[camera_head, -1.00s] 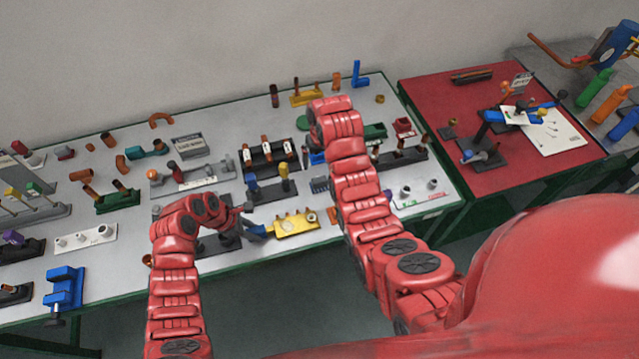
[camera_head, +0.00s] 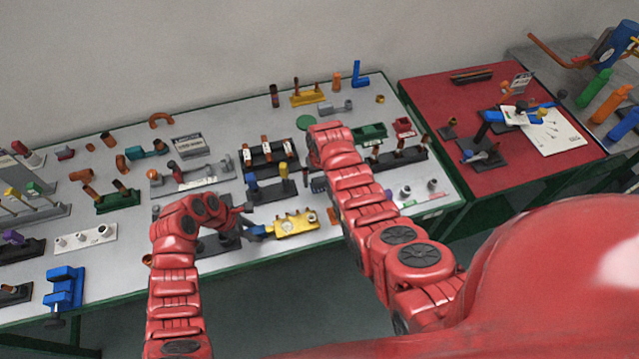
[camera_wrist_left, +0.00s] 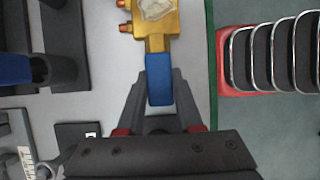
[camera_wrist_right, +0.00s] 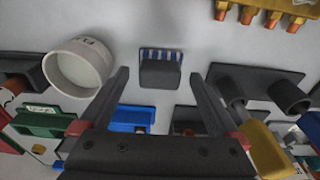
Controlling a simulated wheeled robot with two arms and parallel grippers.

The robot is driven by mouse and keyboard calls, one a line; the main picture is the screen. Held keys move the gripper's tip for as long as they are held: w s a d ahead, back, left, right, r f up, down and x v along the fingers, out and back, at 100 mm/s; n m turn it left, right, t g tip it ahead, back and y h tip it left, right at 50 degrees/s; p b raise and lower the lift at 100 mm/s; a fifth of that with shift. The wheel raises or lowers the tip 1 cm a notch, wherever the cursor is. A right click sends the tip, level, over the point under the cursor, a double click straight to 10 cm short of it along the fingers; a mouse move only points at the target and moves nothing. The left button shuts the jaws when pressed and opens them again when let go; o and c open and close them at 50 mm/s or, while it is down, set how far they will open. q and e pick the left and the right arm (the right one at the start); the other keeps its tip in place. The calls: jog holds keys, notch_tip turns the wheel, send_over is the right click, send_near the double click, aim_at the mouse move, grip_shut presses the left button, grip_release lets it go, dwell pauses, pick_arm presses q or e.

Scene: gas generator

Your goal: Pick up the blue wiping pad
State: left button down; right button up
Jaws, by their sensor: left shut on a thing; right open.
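A dark block with blue and white stripes (camera_wrist_right: 160,68) lies on the table in the right wrist view; it also shows in the head view (camera_head: 318,184). I cannot tell for sure which is the wiping pad. My right gripper (camera_wrist_right: 159,73) is open and empty, its fingers to either side of the striped block in the picture, with no contact visible. My left gripper (camera_wrist_left: 158,98) is shut on the blue handle (camera_wrist_left: 160,75) of a yellow fitting (camera_head: 296,223).
A white ring (camera_wrist_right: 78,65) lies close to the right gripper's left finger. Dark holders (camera_wrist_right: 255,85) stand to its right, and a green part (camera_wrist_right: 42,121) lies at lower left. The table is crowded with fixtures. A red table (camera_head: 480,95) stands at the right.

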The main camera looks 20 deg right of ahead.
aim_at(319, 180)
jog(key=shift+w+f, duration=0.1)
jog(key=shift+f, duration=0.4)
jog(key=c, duration=1.4)
jog(key=shift+c, duration=0.2)
jog(key=shift+r, duration=0.1)
notch_tip(319, 180, up, 10)
jog(key=shift+f, duration=0.1)
